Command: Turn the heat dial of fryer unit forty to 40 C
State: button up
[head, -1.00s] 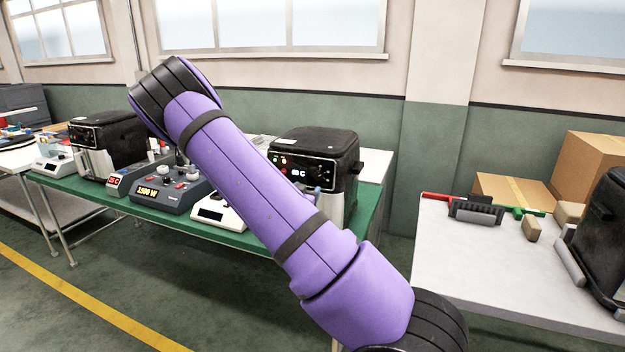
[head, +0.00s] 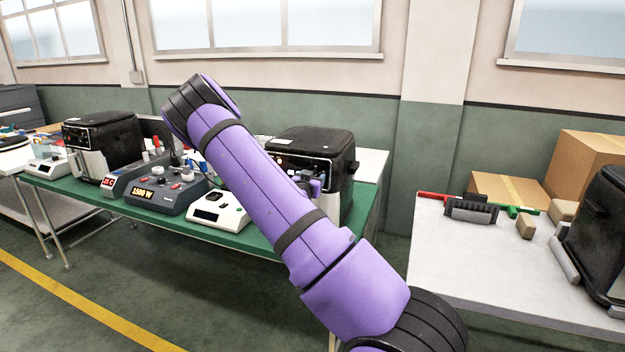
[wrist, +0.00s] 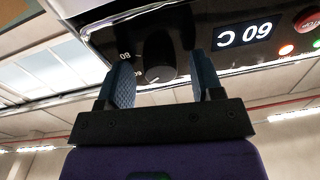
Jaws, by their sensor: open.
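A dark heat dial (wrist: 160,74) shows upside down in the wrist view, on the black front panel of a fryer unit (head: 315,145). My gripper (wrist: 164,72) is open, with one blue finger on each side of the dial. I cannot tell whether the fingers touch it. In the head view my gripper (head: 313,184) is at the front of this black-topped fryer, and my purple arm hides part of the panel. No unit number is readable.
A red stop button (wrist: 308,20) and indicator lights sit beyond the display. On the green table (head: 225,238) stand a white control box (head: 218,212), a dark 1500 W box (head: 168,192) and another fryer (head: 103,138). A grey table (head: 480,265) is at the right.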

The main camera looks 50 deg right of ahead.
jog(key=c, duration=0.9)
jog(key=shift+n, duration=0.4)
jog(key=n+y, duration=0.1)
jog(key=n, duration=1)
jog(key=shift+s+n+t+y, duration=0.1)
jog(key=shift+n+t+y, duration=0.3)
jog(key=shift+n, duration=0.3)
jog(key=o, duration=0.9)
jog(key=shift+r, duration=0.1)
